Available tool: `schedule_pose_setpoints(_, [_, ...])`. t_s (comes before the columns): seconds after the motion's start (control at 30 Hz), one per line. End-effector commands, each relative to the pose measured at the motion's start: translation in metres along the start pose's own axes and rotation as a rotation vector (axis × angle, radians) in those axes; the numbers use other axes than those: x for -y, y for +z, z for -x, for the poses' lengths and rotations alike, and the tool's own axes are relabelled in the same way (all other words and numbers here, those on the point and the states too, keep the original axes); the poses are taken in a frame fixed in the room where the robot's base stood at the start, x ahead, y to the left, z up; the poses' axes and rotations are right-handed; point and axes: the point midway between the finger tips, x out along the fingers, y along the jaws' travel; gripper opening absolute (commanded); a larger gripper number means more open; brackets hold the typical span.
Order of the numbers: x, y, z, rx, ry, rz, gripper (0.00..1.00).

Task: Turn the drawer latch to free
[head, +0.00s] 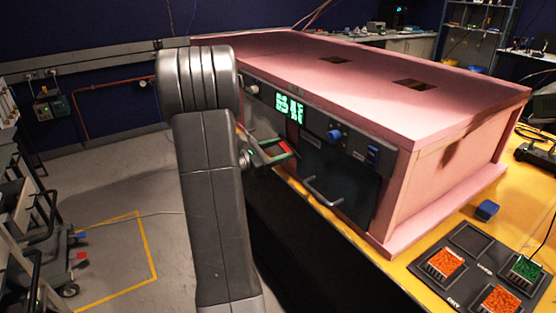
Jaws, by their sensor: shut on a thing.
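The pink foam enclosure (440,100) has a dark front panel with a drawer front (338,180) and its pale bar handle (325,192). My gripper (284,149) is at the left part of this panel, mostly behind my arm. Its two green-edged fingers are shut on a small red part (277,149), which looks like the drawer latch. How far the red part is turned cannot be made out. A blue knob (334,135) sits on the panel to the right of the gripper.
A green lit display (289,107) is above the gripper, with a pale knob (252,88) to its left. On the yellow table (410,272) at right are a blue block (487,210) and a black tray (468,238) with orange and green filled containers. The floor at left is largely clear.

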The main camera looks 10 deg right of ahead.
Motion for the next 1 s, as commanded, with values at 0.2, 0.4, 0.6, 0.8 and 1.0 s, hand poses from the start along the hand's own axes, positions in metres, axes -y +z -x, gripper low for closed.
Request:
schedule_pose_setpoints(0.2, [0.0033, -0.0091, 0.0002, 0.002, 0.001, -0.208, 0.28])
schedule_pose_setpoints(0.4, [0.0042, -0.0095, 0.0003, 0.001, 0.002, -0.398, 0.28])
schedule_pose_setpoints(0.6, [0.0052, -0.0097, 0.0003, 0.002, 0.002, -0.588, 0.28])
schedule_pose_setpoints(0.8, [0.0060, -0.0109, 0.0002, 0.001, 0.001, -0.776, 0.28])
schedule_pose_setpoints(1.0, [0.0067, -0.0108, 0.0001, 0.001, 0.001, -0.963, 0.28])
